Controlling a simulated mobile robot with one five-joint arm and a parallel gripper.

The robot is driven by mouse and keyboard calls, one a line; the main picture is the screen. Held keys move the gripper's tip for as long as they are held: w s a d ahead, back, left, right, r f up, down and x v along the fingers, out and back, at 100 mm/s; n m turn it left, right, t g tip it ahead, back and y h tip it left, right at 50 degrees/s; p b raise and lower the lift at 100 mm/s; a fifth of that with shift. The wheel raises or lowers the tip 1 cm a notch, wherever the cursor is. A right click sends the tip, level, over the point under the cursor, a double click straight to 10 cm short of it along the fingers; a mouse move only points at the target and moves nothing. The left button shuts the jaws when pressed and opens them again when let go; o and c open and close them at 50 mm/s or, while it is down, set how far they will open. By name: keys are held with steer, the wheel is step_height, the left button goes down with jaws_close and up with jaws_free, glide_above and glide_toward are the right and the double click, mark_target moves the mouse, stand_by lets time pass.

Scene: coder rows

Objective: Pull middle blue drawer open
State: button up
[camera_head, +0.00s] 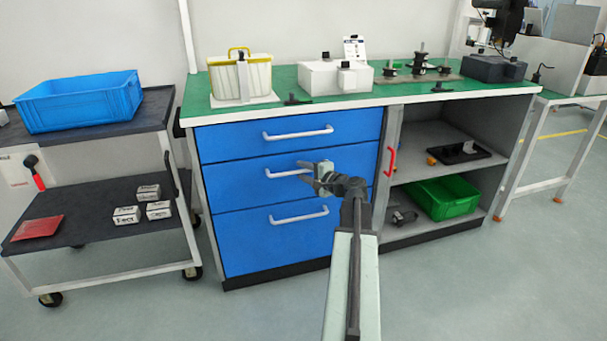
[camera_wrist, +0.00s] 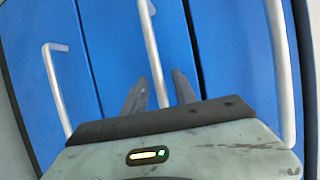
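The middle blue drawer (camera_head: 232,187) is in the blue cabinet under the green worktop and sits flush with the drawers above and below. Its pale bar handle (camera_head: 282,174) runs across its front; the handle also shows in the wrist view (camera_wrist: 151,45). My gripper (camera_head: 309,173) is at the right part of this handle. In the wrist view, the two dark fingers (camera_wrist: 158,90) stand apart, one on each side of the handle, with gaps visible. Whether a finger touches the handle cannot be told.
The top drawer (camera_head: 225,146) and bottom drawer (camera_head: 240,245) are closed, with similar handles. To the right is an open shelf with a green crate (camera_head: 447,199) and a red handle (camera_head: 391,161) at its edge. A cart (camera_head: 110,132) stands left. Floor before the cabinet is clear.

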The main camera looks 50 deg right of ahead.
steer(key=shift+w, duration=0.1)
jaws_close()
stand_by(1.4)
